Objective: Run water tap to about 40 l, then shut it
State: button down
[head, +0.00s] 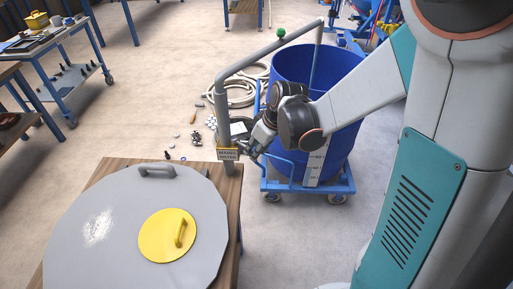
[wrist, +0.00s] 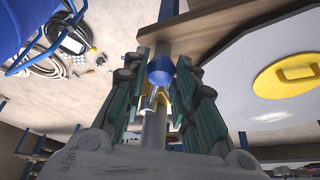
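A grey water pipe (head: 222,105) stands by the table's far edge, with a yellow "mains water" sign (head: 228,153). It bends over a blue drum (head: 340,140) at centre right. A thin bluish streak (head: 314,68) drops from its spout into the drum; I cannot tell if it is water. The drum has a white scale strip (head: 316,166); its water level is hidden. My gripper (head: 254,145) is beside the pipe, near the sign. In the wrist view my gripper (wrist: 166,72) has its fingers apart, either side of a blue cap-like part (wrist: 160,70); contact is unclear.
The drum stands on a blue wheeled trolley (head: 300,186). A wooden table (head: 120,167) in front holds a large grey lid (head: 110,225) with a yellow hatch (head: 165,238). A coiled hose (head: 240,92) and small parts lie on the floor. A blue cart (head: 75,60) stands left.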

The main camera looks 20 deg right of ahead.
jog(key=w+d+n+g+y, duration=0.1)
jog(key=w+d+n+g, duration=0.1)
jog(key=w+d+n, duration=0.2)
jog(key=shift+w+n+y, duration=0.3)
jog(key=shift+n+y, duration=0.1)
jog(key=shift+n, duration=1.2)
jog(key=c, duration=1.3)
grip_release()
jog(key=shift+r, duration=0.1)
jog(key=v, duration=1.2)
